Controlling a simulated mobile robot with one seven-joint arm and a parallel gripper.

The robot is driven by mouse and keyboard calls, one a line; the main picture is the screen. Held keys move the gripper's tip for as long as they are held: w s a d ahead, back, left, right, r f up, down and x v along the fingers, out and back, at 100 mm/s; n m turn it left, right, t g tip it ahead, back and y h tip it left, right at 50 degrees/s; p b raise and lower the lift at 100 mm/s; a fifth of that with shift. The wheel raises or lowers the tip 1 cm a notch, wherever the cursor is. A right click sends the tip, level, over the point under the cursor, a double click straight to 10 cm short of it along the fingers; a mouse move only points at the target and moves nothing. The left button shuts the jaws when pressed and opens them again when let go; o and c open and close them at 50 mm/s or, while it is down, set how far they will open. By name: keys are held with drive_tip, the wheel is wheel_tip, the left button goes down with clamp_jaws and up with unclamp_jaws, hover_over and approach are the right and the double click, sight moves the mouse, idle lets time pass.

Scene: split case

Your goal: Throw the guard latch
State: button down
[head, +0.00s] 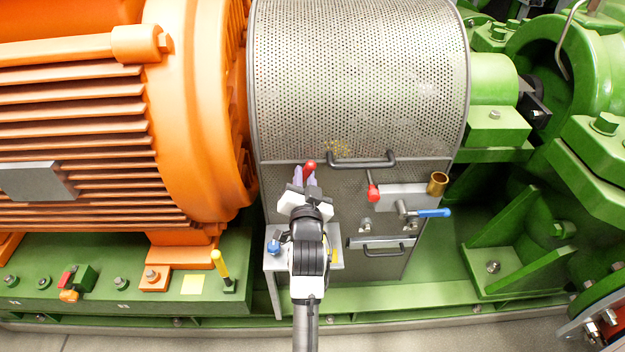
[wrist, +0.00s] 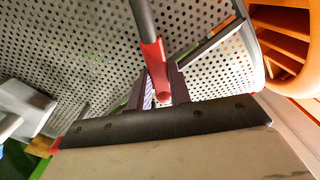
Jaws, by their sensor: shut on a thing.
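The perforated grey guard (head: 360,80) stands between the orange motor and the green machine. A red-tipped lever (head: 310,166) sits near the guard's lower left front, and my gripper (head: 305,180) is at it. In the wrist view the lever's red grip (wrist: 153,62) on a grey rod lies between the two dark fingers of my gripper (wrist: 158,92), which is shut on it. A second red-tipped lever (head: 373,192) hangs at the grey latch plate (head: 408,194), to the right of my gripper. I cannot tell from its looks which lever is the guard latch.
A black bar handle (head: 362,161) crosses the guard right of my gripper. A blue-handled valve (head: 430,213) and a brass cup (head: 438,182) stick out further right. The orange motor (head: 190,110) is close on the left. A yellow-topped lever (head: 220,264) stands lower left.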

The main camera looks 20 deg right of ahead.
drive_tip(key=shift+w+a+r+n+p, duration=0.1)
drive_tip(key=shift+w+a+r+n, duration=0.1)
drive_tip(key=shift+a+n, duration=0.7)
drive_tip(key=shift+w+a+r+n+p, duration=0.1)
drive_tip(key=shift+w+a+r+n, duration=0.3)
drive_tip(key=shift+n, duration=0.75)
drive_tip(key=shift+w+a+r+n+p, duration=0.1)
drive_tip(key=shift+a+n, duration=0.7)
drive_tip(key=shift+n, duration=0.25)
drive_tip(key=c, duration=1.3)
unclamp_jaws()
drive_tip(key=shift+f, duration=0.1)
drive_tip(key=shift+s, duration=0.15)
